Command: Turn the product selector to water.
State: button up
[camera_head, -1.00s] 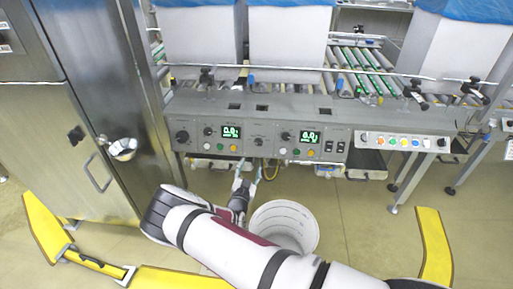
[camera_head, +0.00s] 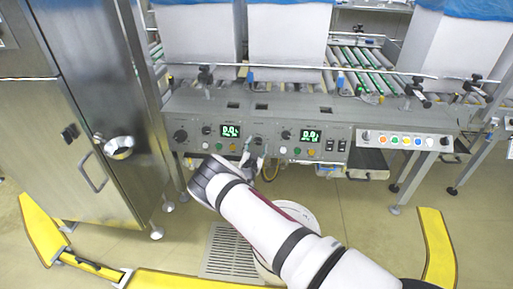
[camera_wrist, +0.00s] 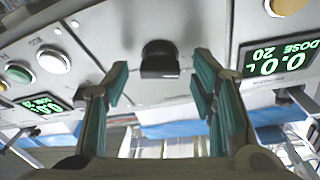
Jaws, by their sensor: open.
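The grey control panel (camera_head: 222,112) runs across the machine front. A black knob (camera_head: 258,141) sits between its two green displays; I take it as the product selector, but its labels and setting are too small to read. In the wrist view this knob (camera_wrist: 160,58) is straight ahead, framed by my gripper's fingers. My gripper (camera_wrist: 162,82) is open with teal finger pads, one on each side of the knob's line, and looks empty. In the head view my gripper (camera_head: 251,154) is just below and in front of the knob. Contact is not visible.
Other black knobs (camera_head: 180,136) and coloured buttons (camera_head: 232,147) flank the displays (camera_head: 230,130). A white bin (camera_head: 300,212) stands below, partly hidden by my arm. A steel cabinet (camera_head: 75,140) is at left. Yellow floor barriers (camera_head: 433,245) edge the area.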

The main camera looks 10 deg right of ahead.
jog(key=c, duration=1.1)
jog(key=shift+c, duration=0.2)
